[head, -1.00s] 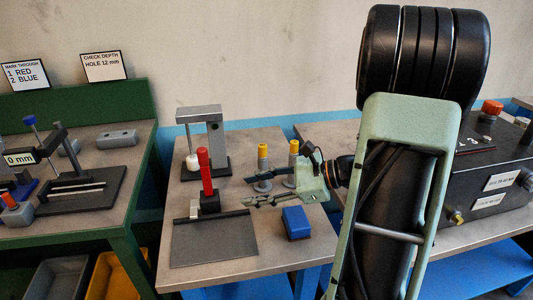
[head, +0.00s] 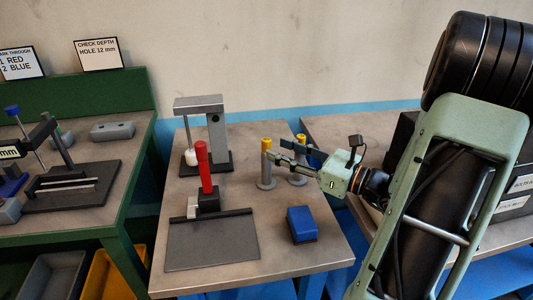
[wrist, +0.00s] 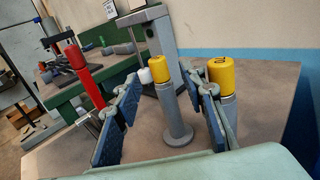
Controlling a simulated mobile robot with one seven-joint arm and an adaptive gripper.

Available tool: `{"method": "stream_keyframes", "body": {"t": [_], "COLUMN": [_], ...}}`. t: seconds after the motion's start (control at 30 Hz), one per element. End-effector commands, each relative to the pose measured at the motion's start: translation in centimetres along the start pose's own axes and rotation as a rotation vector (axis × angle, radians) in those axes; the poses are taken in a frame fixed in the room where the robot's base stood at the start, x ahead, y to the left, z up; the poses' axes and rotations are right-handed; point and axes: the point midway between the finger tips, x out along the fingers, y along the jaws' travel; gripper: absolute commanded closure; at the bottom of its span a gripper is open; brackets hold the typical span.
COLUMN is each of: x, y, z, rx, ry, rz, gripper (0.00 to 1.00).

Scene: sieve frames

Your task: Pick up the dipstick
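Two grey posts with yellow caps stand side by side on the small middle table; I cannot tell whether either one is the dipstick. The left one (head: 266,172) shows in the wrist view (wrist: 176,110) in the gap between my fingers. The right one (head: 300,139) also shows in the wrist view (wrist: 222,74), partly behind my right finger. My gripper (head: 276,149) is open and empty, its fingers pointing left at about cap height. The near fingertip crosses in front of the left post. I cannot tell whether it touches.
A red-handled tool (head: 203,165) stands on a dark block by a grey plate (head: 210,248). A grey stand with a white cylinder (head: 191,157) is behind it. A blue block (head: 302,224) lies in front of the posts. A green bench (head: 130,165) is at the left.

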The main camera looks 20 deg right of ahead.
Motion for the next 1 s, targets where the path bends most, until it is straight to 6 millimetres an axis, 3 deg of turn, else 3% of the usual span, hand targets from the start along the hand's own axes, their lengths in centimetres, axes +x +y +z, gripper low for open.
{"method": "stream_keyframes", "body": {"t": [0.33,0.63,1.0], "x": [4.6,5.2,5.2], "y": [0.2,0.1,0.1], "z": [-0.1,0.1,0.0], "rx": [-0.001,-0.001,0.000], "ry": [0.000,0.000,0.000], "rz": [0.003,0.000,0.000], "gripper": [0.62,0.62,1.00]}}
